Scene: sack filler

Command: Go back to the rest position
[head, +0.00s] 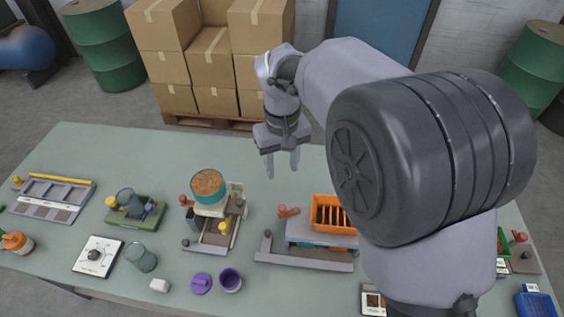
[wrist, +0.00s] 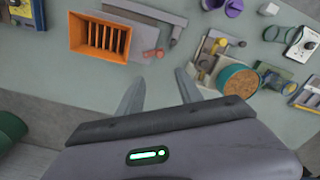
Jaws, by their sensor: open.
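My gripper (head: 282,163) hangs above the far part of the green table (head: 150,150), between the sack filler with the round brown-filled hopper (head: 208,186) and the orange slotted box (head: 322,212). Its two fingers point down and stand apart with nothing between them. In the wrist view my gripper (wrist: 158,90) shows both fingertips over bare table. There the orange box (wrist: 98,38) is to the upper left and the hopper (wrist: 238,80) to the right. My upper arm hides part of the table's right side in the head view.
On the table are a purple cup (head: 230,280), a purple lid (head: 201,283), a green-grey cup (head: 141,257), a green device (head: 135,211) and a blue crate (head: 537,304). Stacked cartons (head: 210,60) and green drums (head: 103,45) stand behind the table. Its far strip is largely clear.

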